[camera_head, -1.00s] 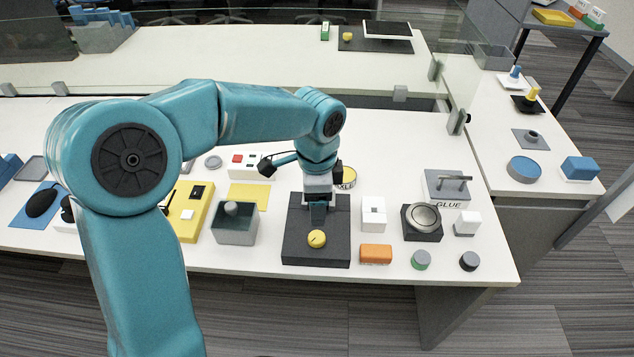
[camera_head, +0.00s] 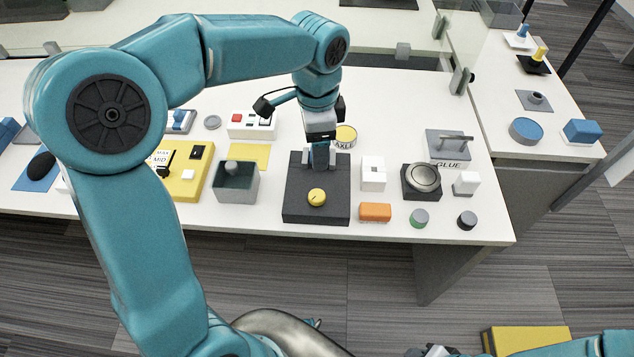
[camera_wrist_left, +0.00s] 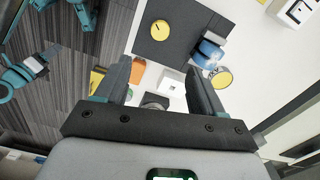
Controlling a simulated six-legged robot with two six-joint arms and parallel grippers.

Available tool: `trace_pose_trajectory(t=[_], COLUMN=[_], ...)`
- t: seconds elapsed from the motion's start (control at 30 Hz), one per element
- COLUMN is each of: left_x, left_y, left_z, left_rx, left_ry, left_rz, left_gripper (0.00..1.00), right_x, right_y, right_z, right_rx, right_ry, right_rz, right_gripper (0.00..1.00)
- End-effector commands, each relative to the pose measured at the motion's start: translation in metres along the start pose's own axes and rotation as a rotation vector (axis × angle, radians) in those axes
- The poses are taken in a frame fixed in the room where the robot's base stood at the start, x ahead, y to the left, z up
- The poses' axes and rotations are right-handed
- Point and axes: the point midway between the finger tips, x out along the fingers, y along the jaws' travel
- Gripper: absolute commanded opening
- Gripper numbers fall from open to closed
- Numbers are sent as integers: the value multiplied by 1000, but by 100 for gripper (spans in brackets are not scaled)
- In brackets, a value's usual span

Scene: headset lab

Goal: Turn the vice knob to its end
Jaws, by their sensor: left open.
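A round yellow knob (camera_head: 316,197) with a small dark mark sits on the near part of a dark square base (camera_head: 295,212) on the white table. The knob also shows in the left wrist view (camera_wrist_left: 160,28). My left gripper (camera_head: 320,160) hangs over the far part of the base, beyond the knob and apart from it. In the left wrist view its fingers (camera_wrist_left: 162,78) are spread with nothing held. A blue and white piece (camera_wrist_left: 207,50) shows by the base there. My right gripper (camera_head: 435,350) is only partly visible at the bottom edge; its jaws are unclear.
Right of the base are a white block (camera_head: 373,174), an orange block (camera_head: 375,212) and a round metal dial (camera_head: 424,177). A grey box (camera_head: 236,188) stands to the left. A yellow AXLE disc (camera_head: 345,134) lies behind. A yellow object (camera_head: 525,339) is low at right.

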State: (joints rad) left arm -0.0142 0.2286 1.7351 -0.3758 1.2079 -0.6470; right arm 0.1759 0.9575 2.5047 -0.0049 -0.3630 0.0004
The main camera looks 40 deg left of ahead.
Motion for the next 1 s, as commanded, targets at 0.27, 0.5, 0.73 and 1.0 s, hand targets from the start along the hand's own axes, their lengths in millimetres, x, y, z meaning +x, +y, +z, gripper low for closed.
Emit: trace_pose_trajectory(t=[0.27, 0.5, 0.73, 1.0], left_x=[-8, -9, 3, 30], left_y=[2, 2, 1, 2], left_z=[9, 11, 4, 4], left_rx=[-836, -1633, -1860, -1854], left_ry=[-48, -60, -2, -5], left_rz=[14, -6, 1, 0], left_gripper=[68, 68, 68, 68], right_x=[3, 32, 72, 78], right_y=[1, 12, 26, 28], right_z=[0, -1, -1, -2], right_rx=[0, 0, 0, 0], right_ry=[0, 0, -1, 0], right_rz=[0, 0, 0, 0], right_gripper=[43, 43, 43, 43])
